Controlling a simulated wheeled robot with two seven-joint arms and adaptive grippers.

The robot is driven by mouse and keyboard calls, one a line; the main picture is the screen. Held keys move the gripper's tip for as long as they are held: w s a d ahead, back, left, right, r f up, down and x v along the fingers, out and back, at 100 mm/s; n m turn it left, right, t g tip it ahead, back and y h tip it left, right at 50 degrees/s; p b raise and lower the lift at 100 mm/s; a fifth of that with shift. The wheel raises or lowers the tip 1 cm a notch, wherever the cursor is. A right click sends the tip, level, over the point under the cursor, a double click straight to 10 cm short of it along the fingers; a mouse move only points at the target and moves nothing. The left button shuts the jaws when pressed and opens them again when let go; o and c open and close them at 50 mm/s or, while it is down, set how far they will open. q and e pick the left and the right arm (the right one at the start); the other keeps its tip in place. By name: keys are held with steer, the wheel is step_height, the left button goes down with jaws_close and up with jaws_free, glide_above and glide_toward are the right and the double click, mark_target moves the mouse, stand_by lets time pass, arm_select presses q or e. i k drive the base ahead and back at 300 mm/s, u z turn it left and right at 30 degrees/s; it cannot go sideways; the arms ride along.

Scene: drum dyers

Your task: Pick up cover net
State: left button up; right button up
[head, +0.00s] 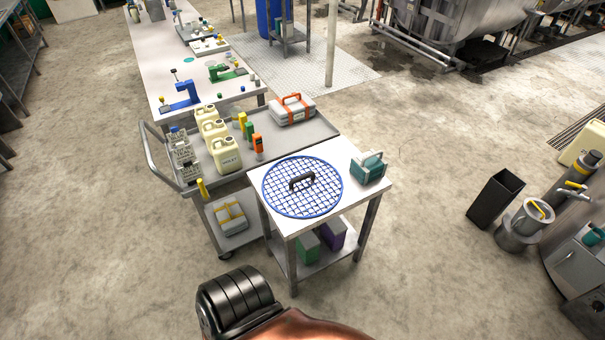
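The cover net (281,204) is a round blue mesh disc with a blue rim and a dark raised handle (302,180) at its middle. It lies flat on the white top of a small metal table (345,199), in the centre of the head view. Neither gripper shows in this view. A dark ribbed cylinder and a copper-coloured part at the bottom edge seem to belong to my own body, well below the net in the picture.
A teal case (368,168) stands beside the net. Green (308,247) and purple (333,233) boxes sit on the shelf below. Behind is a cart with cream jugs (226,155) and an orange-grey case (292,109). A dark bin (495,199) stands right; floor between is clear.

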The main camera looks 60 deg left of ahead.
mark_target(310, 174)
steer(key=u, duration=0.55)
steer(key=i, duration=1.25)
steer(key=u, duration=1.65)
steer(key=i, duration=0.65)
steer(key=u, duration=0.75)
